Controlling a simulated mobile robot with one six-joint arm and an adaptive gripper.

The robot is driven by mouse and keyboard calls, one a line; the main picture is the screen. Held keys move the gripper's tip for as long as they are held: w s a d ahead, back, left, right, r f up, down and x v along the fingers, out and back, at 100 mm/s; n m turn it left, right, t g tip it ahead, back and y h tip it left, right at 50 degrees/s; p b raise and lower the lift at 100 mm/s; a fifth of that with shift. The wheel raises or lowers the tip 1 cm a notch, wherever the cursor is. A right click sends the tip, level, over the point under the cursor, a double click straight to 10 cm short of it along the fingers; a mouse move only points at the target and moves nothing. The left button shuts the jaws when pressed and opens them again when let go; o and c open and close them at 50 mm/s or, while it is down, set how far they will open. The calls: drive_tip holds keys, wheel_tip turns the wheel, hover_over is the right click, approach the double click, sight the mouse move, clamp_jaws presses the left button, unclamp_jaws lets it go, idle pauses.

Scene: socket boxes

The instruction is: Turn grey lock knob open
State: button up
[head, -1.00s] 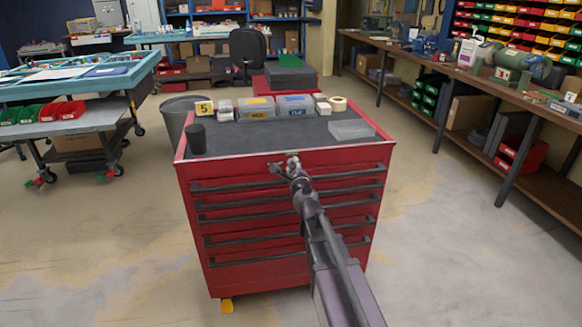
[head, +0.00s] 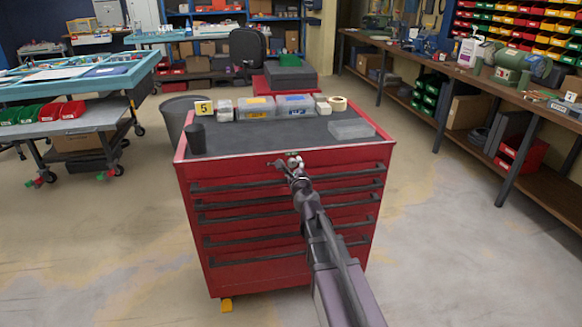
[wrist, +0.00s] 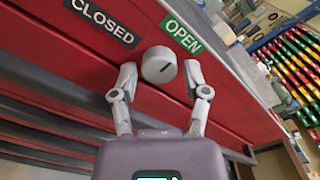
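The round grey lock knob (wrist: 157,62) sits on the red front of the tool cabinet. It has a short dark slot mark on its face. A black CLOSED label (wrist: 103,20) is to its upper left and a green OPEN label (wrist: 181,33) to its upper right. My gripper (wrist: 160,77) is open, with one finger on each side of the knob. Small gaps seem to show between the fingers and the knob. In the head view my gripper (head: 288,163) is at the cabinet's top front edge, where the knob is too small to make out clearly.
The red cabinet (head: 225,172) has several drawers with dark protruding handles (head: 240,205) below my gripper. On its top stand a black cup (head: 195,139), clear boxes (head: 295,106) and a tape roll (head: 338,103).

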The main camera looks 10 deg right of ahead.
idle(0.3)
drive_tip(key=s, duration=0.7)
drive_tip(key=shift+s, duration=0.25)
idle(0.4)
